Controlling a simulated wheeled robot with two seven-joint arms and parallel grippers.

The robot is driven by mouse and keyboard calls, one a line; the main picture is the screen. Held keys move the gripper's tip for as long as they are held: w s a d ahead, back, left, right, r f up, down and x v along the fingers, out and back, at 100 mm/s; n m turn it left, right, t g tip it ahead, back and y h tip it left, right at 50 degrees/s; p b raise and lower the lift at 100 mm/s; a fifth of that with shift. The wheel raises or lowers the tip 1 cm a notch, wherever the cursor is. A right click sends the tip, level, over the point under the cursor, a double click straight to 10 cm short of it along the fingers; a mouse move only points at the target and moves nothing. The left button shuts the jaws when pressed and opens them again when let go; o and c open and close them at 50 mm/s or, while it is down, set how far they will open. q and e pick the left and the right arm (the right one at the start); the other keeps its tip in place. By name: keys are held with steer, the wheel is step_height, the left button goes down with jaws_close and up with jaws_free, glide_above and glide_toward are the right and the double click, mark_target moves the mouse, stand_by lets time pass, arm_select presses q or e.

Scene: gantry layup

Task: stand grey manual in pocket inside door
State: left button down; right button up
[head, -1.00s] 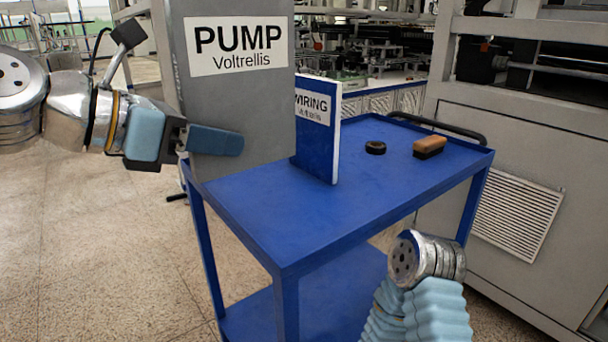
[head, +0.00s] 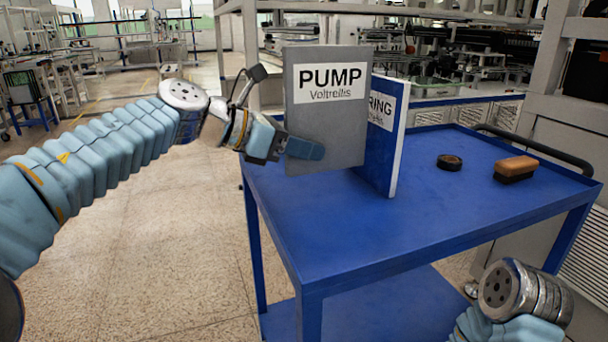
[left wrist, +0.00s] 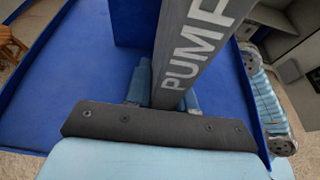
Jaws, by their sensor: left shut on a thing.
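The grey manual (head: 330,125), labelled PUMP Voltrellis, is upright at the left part of the blue cart in the head view. My left gripper (head: 303,148) is shut on its lower left edge. In the left wrist view the manual's grey spine (left wrist: 190,50), marked PUMP, stands between the fingers (left wrist: 165,88). I cannot tell whether its bottom touches the cart top. The pocket and the door are not in view. My right gripper is out of view; only part of my right arm shows at the lower right.
A blue manual (head: 385,140), partly labelled RING, stands just behind the grey one on the blue cart (head: 330,235). A black ring (head: 449,162) and a brush with a brown top (head: 516,168) lie farther right. The cart's front is clear. Open floor lies left.

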arm_select(q)
steer(key=shift+w+a+f, duration=0.15)
steer(key=shift+w+f, duration=0.55)
steer(key=shift+f, duration=0.2)
steer(key=f, duration=0.1)
steer(key=f+b, duration=0.1)
steer(key=f, duration=0.1)
steer(key=shift+w+f+b, duration=0.2)
steer(key=shift+f+b, duration=0.05)
steer(key=shift+b, duration=0.05)
steer(key=shift+r, duration=0.1)
steer(key=c, duration=1.4)
jaws_free()
steer(key=o, duration=0.4)
steer(key=shift+o, duration=0.2)
